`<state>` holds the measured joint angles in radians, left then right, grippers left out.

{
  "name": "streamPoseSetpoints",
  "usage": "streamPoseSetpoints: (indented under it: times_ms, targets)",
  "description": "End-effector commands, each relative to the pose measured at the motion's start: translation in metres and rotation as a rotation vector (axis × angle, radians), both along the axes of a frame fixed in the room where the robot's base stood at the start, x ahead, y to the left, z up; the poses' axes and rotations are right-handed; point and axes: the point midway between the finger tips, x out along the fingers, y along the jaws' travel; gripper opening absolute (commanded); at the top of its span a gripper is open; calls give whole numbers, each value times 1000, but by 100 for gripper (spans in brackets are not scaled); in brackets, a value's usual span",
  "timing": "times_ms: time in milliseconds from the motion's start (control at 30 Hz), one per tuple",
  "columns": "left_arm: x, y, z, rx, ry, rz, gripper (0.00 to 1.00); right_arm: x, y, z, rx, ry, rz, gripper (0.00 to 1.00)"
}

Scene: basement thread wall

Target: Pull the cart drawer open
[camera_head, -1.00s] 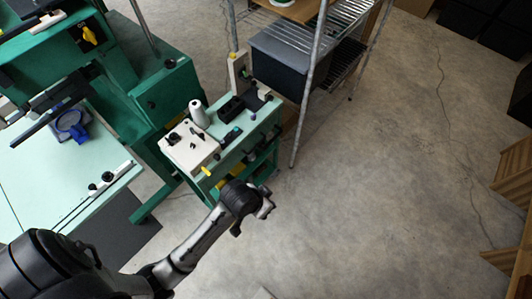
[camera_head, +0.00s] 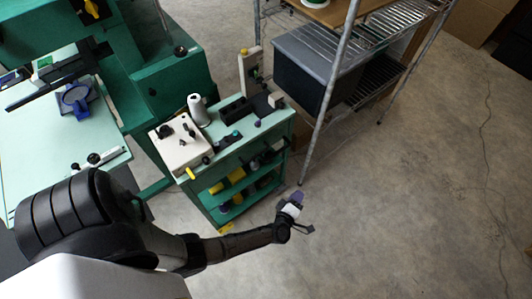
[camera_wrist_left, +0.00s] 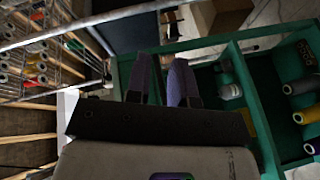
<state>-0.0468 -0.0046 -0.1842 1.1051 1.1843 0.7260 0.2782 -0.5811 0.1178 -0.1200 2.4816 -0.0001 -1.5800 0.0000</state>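The green cart (camera_head: 236,160) with a pale mint top stands in the middle of the head view. Its front shows open shelves holding yellow and dark spools; I cannot make out a separate drawer or its handle. My left gripper (camera_head: 297,203) is in front of the cart's right front corner, apart from it in the picture. In the left wrist view, the two purple-grey fingers of my left gripper (camera_wrist_left: 160,78) stand apart with nothing between them. The green cart compartments (camera_wrist_left: 242,95) with spools lie beyond and right of the fingers. My right gripper is out of view.
A wire shelf rack (camera_head: 333,90) with a dark bin (camera_head: 303,70) stands close behind the cart's right side. A green machine with a mint table (camera_head: 55,145) is at left. A white box (camera_head: 180,142) and a white cone (camera_head: 198,108) sit on the cart top. Floor at right is clear.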

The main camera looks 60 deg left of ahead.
Motion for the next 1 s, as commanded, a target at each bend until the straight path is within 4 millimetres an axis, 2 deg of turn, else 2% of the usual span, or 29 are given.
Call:
streamPoseSetpoints:
  times_ms: [100,200,333,500,600,767,1000]
  targets:
    - [-29,35,1,7,-81,254,22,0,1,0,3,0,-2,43]
    - [-51,55,12,22,-166,438,22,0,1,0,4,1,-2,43]
    - [-75,70,25,54,-263,614,22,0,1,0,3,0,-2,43]
    - [-95,77,38,95,-361,734,22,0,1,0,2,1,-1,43]
    - [-100,80,42,103,-396,766,22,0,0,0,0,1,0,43]
    - [-96,92,45,87,-416,764,22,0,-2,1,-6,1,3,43]
    - [-83,133,53,89,-417,761,22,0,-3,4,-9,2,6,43]
